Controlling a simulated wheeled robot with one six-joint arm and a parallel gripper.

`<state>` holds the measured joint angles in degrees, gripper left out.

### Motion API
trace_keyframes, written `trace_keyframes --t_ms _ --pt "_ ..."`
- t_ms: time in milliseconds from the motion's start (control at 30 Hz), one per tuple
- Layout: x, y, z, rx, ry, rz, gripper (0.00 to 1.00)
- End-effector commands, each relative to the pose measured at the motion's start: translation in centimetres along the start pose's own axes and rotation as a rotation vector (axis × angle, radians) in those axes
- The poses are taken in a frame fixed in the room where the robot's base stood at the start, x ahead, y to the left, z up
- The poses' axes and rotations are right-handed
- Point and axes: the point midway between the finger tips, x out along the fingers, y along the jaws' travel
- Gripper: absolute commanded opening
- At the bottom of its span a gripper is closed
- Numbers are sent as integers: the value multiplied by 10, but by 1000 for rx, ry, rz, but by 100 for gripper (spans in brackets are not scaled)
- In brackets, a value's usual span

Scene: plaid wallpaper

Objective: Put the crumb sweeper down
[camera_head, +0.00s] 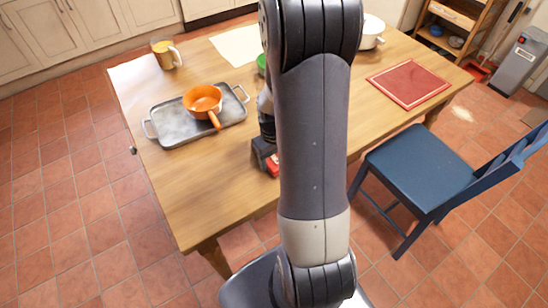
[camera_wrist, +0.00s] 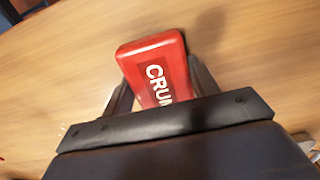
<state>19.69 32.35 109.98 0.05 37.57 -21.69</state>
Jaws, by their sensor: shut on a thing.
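The crumb sweeper (camera_wrist: 152,64) is a red block with white lettering that begins "CRUM", seen in the wrist view between the two fingers. My gripper (camera_wrist: 160,85) is shut on it. In the head view a small red part of the crumb sweeper (camera_head: 273,165) shows at my gripper (camera_head: 266,158), low over the near part of the wooden table (camera_head: 195,190). My arm hides most of it there. I cannot tell whether the sweeper touches the tabletop.
A grey tray (camera_head: 172,130) holds an orange pan (camera_head: 203,100) to the left. A mug (camera_head: 166,54), a pale sheet (camera_head: 236,46), a partly hidden green thing (camera_head: 261,64), a white pot (camera_head: 371,32) and a red mat (camera_head: 408,84) are on the table. A blue chair (camera_head: 420,168) stands right. The table's near-left area is clear.

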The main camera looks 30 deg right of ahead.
Motion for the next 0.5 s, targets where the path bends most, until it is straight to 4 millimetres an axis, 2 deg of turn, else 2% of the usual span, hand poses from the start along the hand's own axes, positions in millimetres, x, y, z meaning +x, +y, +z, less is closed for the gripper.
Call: trace_keyframes --t_ms 67,100,300,367,500 --pt "6 0 1 0 -2 0 38" --pt "5 0 1 0 -3 -1 59" --pt "7 -1 2 0 -6 -3 75" --pt "8 -2 2 1 -7 -4 78" --pt "9 -2 3 1 -10 -6 78"
